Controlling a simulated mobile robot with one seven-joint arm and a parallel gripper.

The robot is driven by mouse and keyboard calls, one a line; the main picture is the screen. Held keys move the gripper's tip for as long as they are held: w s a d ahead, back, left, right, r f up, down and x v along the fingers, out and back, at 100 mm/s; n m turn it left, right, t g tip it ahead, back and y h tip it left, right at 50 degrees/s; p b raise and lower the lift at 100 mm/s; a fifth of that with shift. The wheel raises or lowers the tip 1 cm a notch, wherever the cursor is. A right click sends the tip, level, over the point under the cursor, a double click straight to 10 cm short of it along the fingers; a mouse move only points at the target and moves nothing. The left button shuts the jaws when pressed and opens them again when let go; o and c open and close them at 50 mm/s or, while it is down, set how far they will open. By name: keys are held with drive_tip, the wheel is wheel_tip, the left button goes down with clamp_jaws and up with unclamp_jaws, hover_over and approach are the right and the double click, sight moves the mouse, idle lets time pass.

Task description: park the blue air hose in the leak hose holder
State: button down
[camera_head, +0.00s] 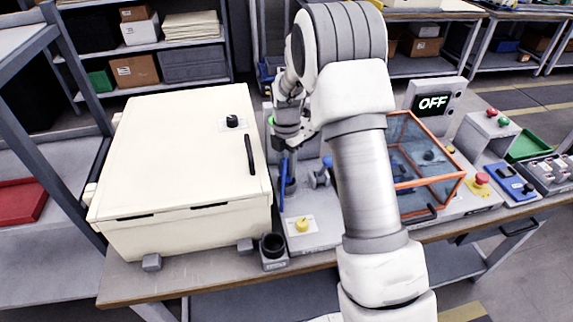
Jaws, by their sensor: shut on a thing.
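The blue air hose (283,186) shows as a narrow blue upright piece between the white cabinet and my arm. My gripper (291,146) is just above it, shut on its upper part; the fingertips are small and partly hidden. A small grey holder with a dark round cup (272,246) stands at the table's front edge, in front of the hose and lower in the picture. It looks empty, and its label is too small to read, so I cannot tell for certain that it is the leak hose holder. The hose is apart from this cup.
A large white cabinet (180,165) stands close on the left. A grey plate with a yellow knob (302,224) lies right of the cup. An orange-framed clear box (425,170) and an OFF display (433,103) are right of my arm. My arm hides the middle of the bench.

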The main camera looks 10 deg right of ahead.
sight(286, 173)
drive_tip(key=shift+f+b, duration=0.95)
drive_tip(key=shift+f, duration=0.55)
drive_tip(key=shift+c, duration=2.1)
unclamp_jaws()
wheel_tip(286, 173, up, 17)
drive_tip(key=p, duration=0.1)
drive_tip(key=shift+r, duration=0.2)
